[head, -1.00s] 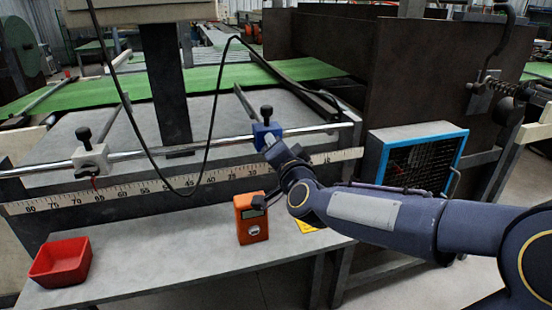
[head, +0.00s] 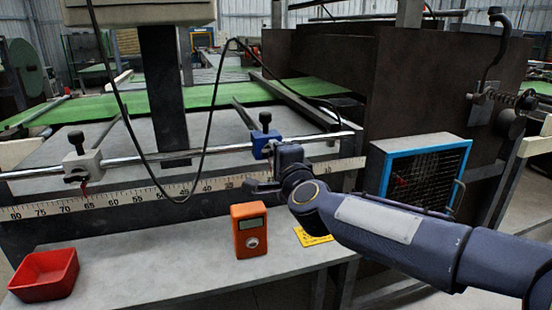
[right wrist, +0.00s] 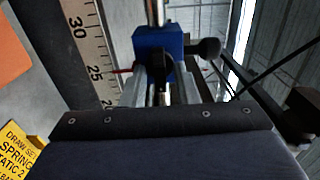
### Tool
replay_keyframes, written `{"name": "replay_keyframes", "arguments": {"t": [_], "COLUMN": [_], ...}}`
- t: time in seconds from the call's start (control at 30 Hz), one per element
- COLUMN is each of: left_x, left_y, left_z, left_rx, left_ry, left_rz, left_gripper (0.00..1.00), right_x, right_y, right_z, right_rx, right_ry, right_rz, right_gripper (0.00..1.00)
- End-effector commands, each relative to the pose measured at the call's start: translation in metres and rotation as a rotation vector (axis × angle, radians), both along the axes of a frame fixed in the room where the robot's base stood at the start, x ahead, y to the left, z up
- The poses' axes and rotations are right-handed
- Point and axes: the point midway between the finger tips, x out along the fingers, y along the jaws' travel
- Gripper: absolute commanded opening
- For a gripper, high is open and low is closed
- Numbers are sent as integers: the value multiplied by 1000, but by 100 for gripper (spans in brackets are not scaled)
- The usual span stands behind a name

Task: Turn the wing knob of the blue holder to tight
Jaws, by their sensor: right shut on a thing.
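The blue holder (head: 262,143) sits on the chrome rail above the ruler, with a black knob (head: 265,118) standing up on its top. In the right wrist view the blue holder (right wrist: 152,38) is straight ahead, and its dark wing knob (right wrist: 160,66) lies between the two grey fingers. My right gripper (right wrist: 160,88) is shut on the wing knob at the holder's front. In the head view my right gripper (head: 276,153) is against the holder, and its own body hides the wing knob. My left gripper is not in view.
A grey-white holder (head: 82,165) is on the same rail (head: 215,150) at left. An orange meter (head: 249,232), a yellow card (head: 312,238) and a red bin (head: 44,274) are on the bench below. A black cable (head: 205,150) hangs left of the blue holder.

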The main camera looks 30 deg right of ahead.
Motion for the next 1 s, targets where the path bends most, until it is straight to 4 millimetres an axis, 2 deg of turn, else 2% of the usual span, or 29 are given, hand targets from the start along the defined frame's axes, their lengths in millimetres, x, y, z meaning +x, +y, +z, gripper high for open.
{"name": "replay_keyframes", "arguments": {"t": [0.47,0.5,0.83,1.0], "left_x": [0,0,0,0], "left_y": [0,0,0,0], "left_z": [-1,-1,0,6], "left_rx": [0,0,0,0], "left_ry": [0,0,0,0], "left_rz": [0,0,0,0], "left_gripper": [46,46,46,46], "right_x": [0,0,-3,-25], "right_y": [1,1,1,6], "right_z": [-1,-1,0,2], "right_rx": [13,13,12,13], "right_ry": [0,0,-2,-3], "right_rz": [2,2,1,1], "right_gripper": [5,33,34,34]}}
